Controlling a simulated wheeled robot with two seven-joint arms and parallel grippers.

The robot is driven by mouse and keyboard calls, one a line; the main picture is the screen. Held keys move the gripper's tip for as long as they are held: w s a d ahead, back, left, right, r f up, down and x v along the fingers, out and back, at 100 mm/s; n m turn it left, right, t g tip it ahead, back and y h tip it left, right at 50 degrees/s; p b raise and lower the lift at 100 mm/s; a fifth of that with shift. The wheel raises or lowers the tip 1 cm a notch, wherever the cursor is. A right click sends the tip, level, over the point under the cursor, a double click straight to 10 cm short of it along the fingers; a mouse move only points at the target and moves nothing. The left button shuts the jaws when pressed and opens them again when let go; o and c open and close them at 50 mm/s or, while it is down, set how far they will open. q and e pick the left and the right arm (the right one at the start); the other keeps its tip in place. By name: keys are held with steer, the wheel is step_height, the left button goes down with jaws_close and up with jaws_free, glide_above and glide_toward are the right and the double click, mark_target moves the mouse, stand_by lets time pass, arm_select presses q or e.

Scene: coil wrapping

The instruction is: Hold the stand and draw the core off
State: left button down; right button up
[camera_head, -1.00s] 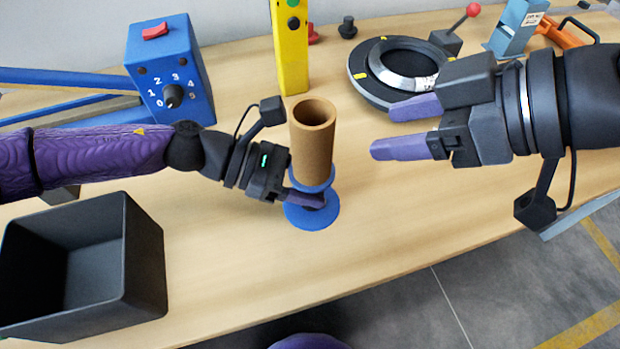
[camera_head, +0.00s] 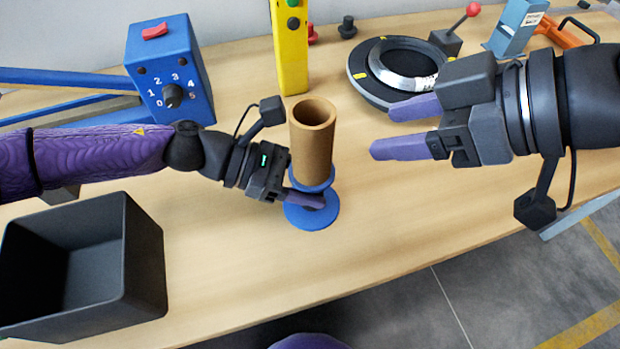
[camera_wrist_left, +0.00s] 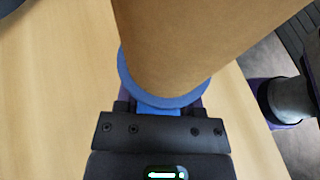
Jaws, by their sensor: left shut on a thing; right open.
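The brown cardboard core (camera_head: 312,145) stands upright on the blue stand (camera_head: 312,217), its open end up. The stand has a round base on the table and a blue collar under the core. My left gripper (camera_head: 308,200) is shut on the stand between collar and base; the grasp is partly hidden. In the left wrist view the core (camera_wrist_left: 190,40) rises over the blue collar (camera_wrist_left: 135,82), just beyond my left gripper (camera_wrist_left: 160,108). My right gripper (camera_head: 405,128) is open and empty to the right of the core, its fingers pointing at it and apart from it.
A black bin (camera_head: 140,260) is at the front left. A blue control box (camera_head: 175,75) and a yellow post (camera_head: 291,50) stand behind. A black ring-shaped device (camera_head: 365,85) lies behind my right gripper. The table in front of the stand is clear.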

steer(key=shift+c, duration=0.9)
step_height(320, 180, up, 9)
steer(key=n+g+h, duration=0.5)
steer(key=n+h, duration=0.4)
steer(key=n, duration=0.1)
glide_above(320, 126)
step_height(320, 126, down, 11)
steer(key=shift+f, duration=0.2)
jaws_close()
stand_by(0.6)
